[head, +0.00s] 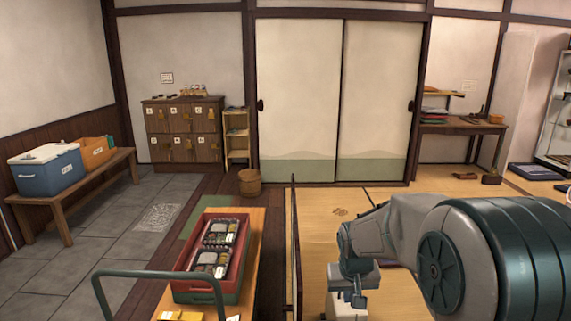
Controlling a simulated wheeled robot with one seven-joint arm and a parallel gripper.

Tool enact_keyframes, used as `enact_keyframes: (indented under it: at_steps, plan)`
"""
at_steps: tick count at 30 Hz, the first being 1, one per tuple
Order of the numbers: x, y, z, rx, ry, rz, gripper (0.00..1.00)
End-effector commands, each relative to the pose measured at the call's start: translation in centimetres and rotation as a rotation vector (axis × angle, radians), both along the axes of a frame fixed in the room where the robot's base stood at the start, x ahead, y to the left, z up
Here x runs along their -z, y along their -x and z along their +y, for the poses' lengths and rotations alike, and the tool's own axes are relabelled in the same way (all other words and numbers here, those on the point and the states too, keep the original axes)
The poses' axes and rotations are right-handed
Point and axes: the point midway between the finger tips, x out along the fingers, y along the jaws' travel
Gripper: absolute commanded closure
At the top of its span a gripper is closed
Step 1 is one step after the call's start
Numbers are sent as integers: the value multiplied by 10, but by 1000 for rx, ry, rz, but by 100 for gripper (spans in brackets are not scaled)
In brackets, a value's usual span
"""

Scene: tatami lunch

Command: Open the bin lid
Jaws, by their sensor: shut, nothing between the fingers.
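A round, brown, bucket-like bin (250,183) stands on the dark wooden floor in front of the sliding doors. It is small in the view, and I cannot tell its lid from its body. My gripper (357,300) is at the lower middle, pointing down over the tatami. It is shut and holds nothing. It is far from the bin, nearer to me and to the right of it. Its fingertips are small and partly hidden.
A cart with a green handle carries a red tray (178,286) of lunch boxes in front of the bin. A thin dark partition (294,240) stands between cart and tatami. A blue cooler (47,174) sits on a left bench.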

Motion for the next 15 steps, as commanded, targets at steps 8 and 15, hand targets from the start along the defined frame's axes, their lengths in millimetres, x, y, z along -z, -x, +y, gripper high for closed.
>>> enact_keyframes:
  at_steps: [8, 15]
  plan:
    - [-85, 93, -1, 11, -7, -1, 100]
    - [-124, 170, 0, 14, -31, 4, 100]
